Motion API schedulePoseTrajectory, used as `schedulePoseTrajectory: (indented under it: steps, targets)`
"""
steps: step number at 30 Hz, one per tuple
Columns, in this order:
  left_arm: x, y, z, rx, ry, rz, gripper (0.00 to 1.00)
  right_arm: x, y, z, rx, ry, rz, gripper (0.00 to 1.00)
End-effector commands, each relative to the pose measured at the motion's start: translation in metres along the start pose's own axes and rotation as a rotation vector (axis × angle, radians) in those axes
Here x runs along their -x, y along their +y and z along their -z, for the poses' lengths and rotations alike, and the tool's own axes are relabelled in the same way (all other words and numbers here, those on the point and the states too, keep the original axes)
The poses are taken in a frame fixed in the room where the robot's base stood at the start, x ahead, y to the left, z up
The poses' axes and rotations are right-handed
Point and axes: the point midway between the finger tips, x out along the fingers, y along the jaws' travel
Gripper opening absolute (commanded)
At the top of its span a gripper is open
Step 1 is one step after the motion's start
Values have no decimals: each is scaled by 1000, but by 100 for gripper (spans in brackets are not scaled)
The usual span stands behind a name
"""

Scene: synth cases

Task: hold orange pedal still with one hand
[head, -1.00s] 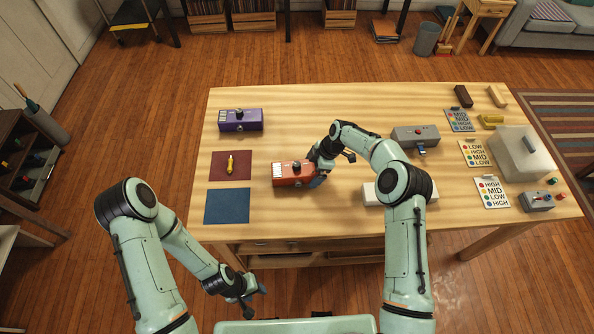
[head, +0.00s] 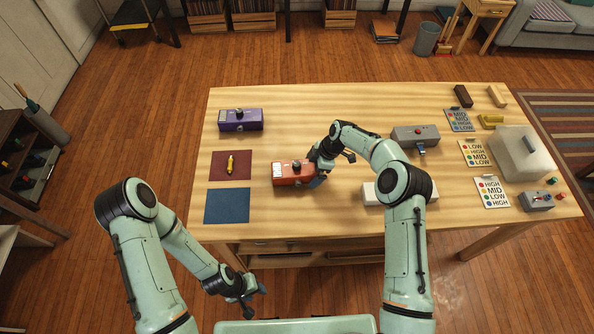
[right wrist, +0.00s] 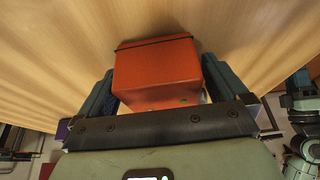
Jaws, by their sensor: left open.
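The orange pedal (head: 290,173) sits on the wooden table, left of the middle, with a dark knob on top. My right gripper (head: 318,172) is at its right end. The far parts of the fingertips are partly hidden by the pedal. My left gripper (head: 254,299) is open and empty, low in front of the table's near edge, away from the pedal.
A purple pedal (head: 240,120) stands behind. A yellow screwdriver (head: 230,163) lies on the dark red mat (head: 241,173), with a blue mat (head: 227,206) nearer. A grey pedal (head: 414,134), a white block (head: 371,194) and label cards (head: 476,153) are to the right. Bare table surrounds the orange pedal.

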Motion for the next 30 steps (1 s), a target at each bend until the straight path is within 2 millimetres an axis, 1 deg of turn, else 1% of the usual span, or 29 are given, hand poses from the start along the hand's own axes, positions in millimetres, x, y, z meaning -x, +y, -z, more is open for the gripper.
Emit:
schedulePoseTrajectory:
  steps: [2, 5, 8, 15, 18, 21, 25, 30]
  targets:
    - [0, 0, 0, 0, 0, 0, 43, 1, 0, 0, 0, 0, 0, 100]
    - [0, 0, 0, 0, 0, 0, 43, 8, 0, 0, 0, 0, -1, 100]
    - [0, 0, 0, 0, 0, 0, 43, 24, 1, 0, 0, -1, -3, 100]
    - [0, 0, 0, 0, 0, 0, 43, 76, 1, 0, 0, 0, -4, 100]
    - [0, 0, 0, 0, 0, 0, 43, 94, 0, 0, 0, 0, -3, 100]
    - [0, 0, 0, 0, 0, 0, 43, 108, 0, 0, 0, 0, -2, 100]
    - [0, 0, 0, 0, 0, 0, 43, 118, 0, 0, 0, 0, 0, 100]
    - [0, 0, 0, 0, 0, 0, 43, 121, 0, 0, 0, 0, 1, 100]
